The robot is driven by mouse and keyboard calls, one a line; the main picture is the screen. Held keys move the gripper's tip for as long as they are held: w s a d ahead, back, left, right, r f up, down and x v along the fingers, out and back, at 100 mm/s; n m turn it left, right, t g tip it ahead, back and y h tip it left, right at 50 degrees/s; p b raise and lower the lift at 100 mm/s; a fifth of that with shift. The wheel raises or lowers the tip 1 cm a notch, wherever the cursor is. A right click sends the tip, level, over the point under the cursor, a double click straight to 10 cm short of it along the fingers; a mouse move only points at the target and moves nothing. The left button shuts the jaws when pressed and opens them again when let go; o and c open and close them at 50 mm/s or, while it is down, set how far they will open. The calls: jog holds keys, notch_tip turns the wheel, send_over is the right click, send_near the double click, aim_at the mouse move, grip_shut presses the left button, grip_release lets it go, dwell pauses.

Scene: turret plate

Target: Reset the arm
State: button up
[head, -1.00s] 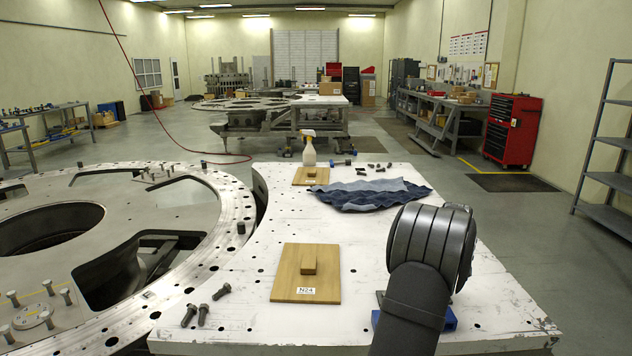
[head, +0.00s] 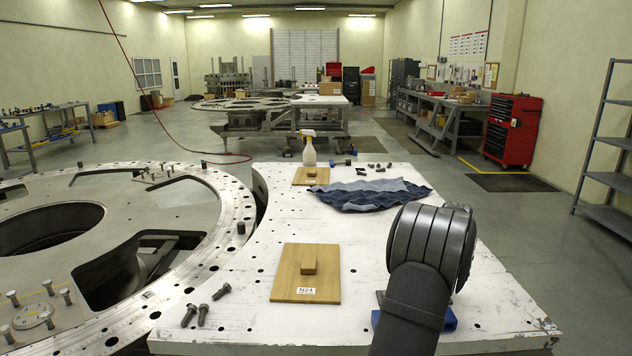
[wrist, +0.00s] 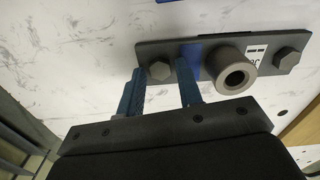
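In the wrist view my gripper (wrist: 161,75) has two blue fingers standing apart, with a gap between them. They point at a dark bar (wrist: 222,57) with a hex bolt head near each end and a round hollow boss. One bolt head shows between the fingertips, and I see nothing clamped; whether the fingers touch the bar I cannot tell. In the head view my arm stands at the right front of the white table (head: 350,235) and hides the gripper. A blue piece (head: 449,320) shows beside the arm, partly hidden.
A wooden board (head: 285,284) labelled N24 lies left of my arm, with loose bolts (head: 201,315) beside it. A blue cloth (head: 370,195), a spray bottle (head: 309,152) on another board and small dark parts lie farther back. A large ring plate (head: 232,205) adjoins the table's left.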

jog(key=n, duration=0.4)
jog(key=shift+m, duration=2)
jog(key=shift+m, duration=0.3)
jog(key=n, duration=0.5)
jog(key=m, duration=0.5)
notch_tip(320, 180, up, 6)
notch_tip(320, 180, down, 6)
jog(key=shift+f, duration=0.25)
notch_tip(320, 180, up, 7)
jog(key=shift+r, duration=0.15)
